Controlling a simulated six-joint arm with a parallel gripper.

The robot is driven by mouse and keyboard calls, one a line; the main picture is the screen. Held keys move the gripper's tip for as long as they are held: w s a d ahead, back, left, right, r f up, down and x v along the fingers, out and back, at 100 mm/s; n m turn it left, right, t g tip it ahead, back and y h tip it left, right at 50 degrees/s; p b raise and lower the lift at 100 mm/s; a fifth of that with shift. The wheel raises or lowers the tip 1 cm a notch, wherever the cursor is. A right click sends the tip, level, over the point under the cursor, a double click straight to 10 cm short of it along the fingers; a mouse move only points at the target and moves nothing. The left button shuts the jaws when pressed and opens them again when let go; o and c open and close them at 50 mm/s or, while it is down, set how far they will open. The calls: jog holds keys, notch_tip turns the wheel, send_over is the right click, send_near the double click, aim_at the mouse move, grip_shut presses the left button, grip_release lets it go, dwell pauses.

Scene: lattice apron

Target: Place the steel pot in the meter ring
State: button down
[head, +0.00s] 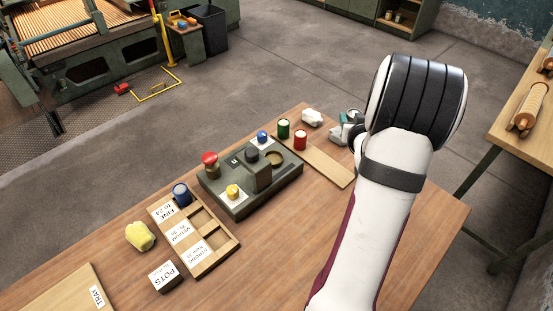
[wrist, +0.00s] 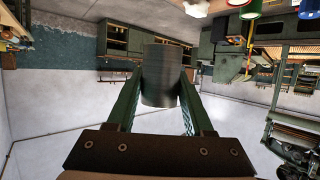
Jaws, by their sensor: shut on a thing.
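The steel pot (wrist: 160,75) is a plain grey cylinder held between the two green fingers of my gripper (wrist: 160,92) in the wrist view. In the head view my gripper (head: 349,130) is at the far right end of the table, mostly hidden behind my arm.
A yellow lump (head: 140,236) lies left.

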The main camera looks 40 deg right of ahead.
jog(key=w+a+f+n+t+y, duration=0.1)
jog(key=w+a+n+t+y, duration=0.35)
jog(key=a+n+y, duration=0.6)
jog(key=shift+n+y, duration=0.35)
jog(key=shift+y, duration=0.2)
jog(key=w+a+f, duration=0.1)
jog(key=w+f, duration=0.1)
jog(key=w, duration=0.1)
jog(key=w+a+f, duration=0.1)
jog(key=w+f, duration=0.1)
jog(key=w, duration=0.1)
jog(key=w+a+f, duration=0.2)
jog(key=w, duration=0.1)
jog(key=shift+w+f, duration=0.2)
jog(key=shift+f, duration=0.05)
jog(key=f, duration=0.4)
jog(key=shift+w, duration=0.35)
jog(key=shift+f, duration=0.25)
jog(key=shift+f, duration=0.2)
jog(key=shift+c, duration=1.4)
grip_release()
